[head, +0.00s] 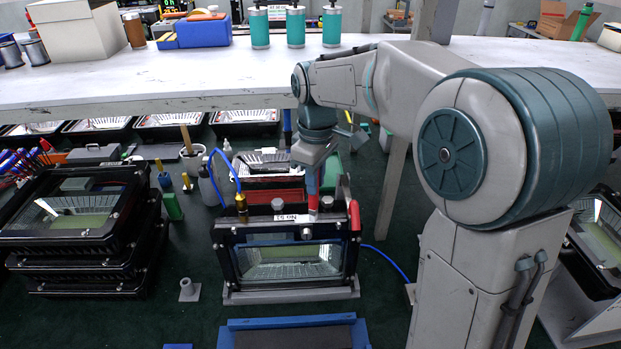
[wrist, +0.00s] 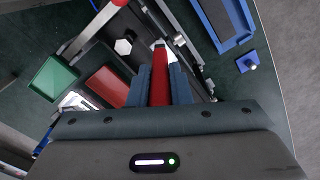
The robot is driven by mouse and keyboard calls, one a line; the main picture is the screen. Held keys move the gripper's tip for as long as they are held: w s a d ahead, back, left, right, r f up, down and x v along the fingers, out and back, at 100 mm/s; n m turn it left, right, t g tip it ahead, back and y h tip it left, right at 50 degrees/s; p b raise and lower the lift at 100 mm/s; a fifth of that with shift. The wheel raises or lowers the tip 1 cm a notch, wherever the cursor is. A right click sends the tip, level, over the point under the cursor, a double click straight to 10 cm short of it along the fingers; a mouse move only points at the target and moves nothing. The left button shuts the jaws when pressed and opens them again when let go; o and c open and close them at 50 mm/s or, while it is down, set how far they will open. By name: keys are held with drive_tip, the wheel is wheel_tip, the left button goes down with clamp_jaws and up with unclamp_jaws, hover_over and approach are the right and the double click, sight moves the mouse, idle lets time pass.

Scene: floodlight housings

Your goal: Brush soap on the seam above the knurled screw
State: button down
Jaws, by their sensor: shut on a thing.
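My gripper (head: 313,190) is shut on a red-handled brush (wrist: 160,78) with a pale tip, pointing down. In the wrist view the brush sits between the two blue-grey fingers (wrist: 160,88). The brush tip is over the upper edge of the black-framed floodlight housing (head: 232,262), right of its white number label; I cannot tell whether it touches. The housing stands upright with its glass facing me. A small silver part (head: 306,233) on the top frame below the brush may be the knurled screw. The seam is too small to make out.
A blue hose with a brass fitting (head: 241,205) rises at the housing's left. A red-tipped lever (head: 354,214) is at its right. A blue tray (head: 235,322) lies in front. Stacked housings (head: 75,225) stand left. A white pot (head: 192,160) with a wooden handle stands behind.

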drive_tip(key=shift+s+d+b, duration=0.1)
drive_tip(key=shift+d+b, duration=0.15)
drive_tip(key=shift+b, duration=0.1)
drive_tip(key=shift+a, duration=2.2)
drive_tip(key=shift+w+d+p, duration=0.2)
drive_tip(key=shift+d, duration=0.9)
drive_tip(key=shift+w+d+p, duration=0.2)
drive_tip(key=shift+d, duration=0.85)
drive_tip(key=shift+a, duration=2.2)
drive_tip(key=shift+d+p, duration=0.3)
drive_tip(key=shift+d, duration=1.9)
drive_tip(key=a+r+p, duration=0.3)
drive_tip(key=a+r, duration=0.1)
drive_tip(key=r, duration=0.4)
drive_tip(key=shift+a, duration=0.15)
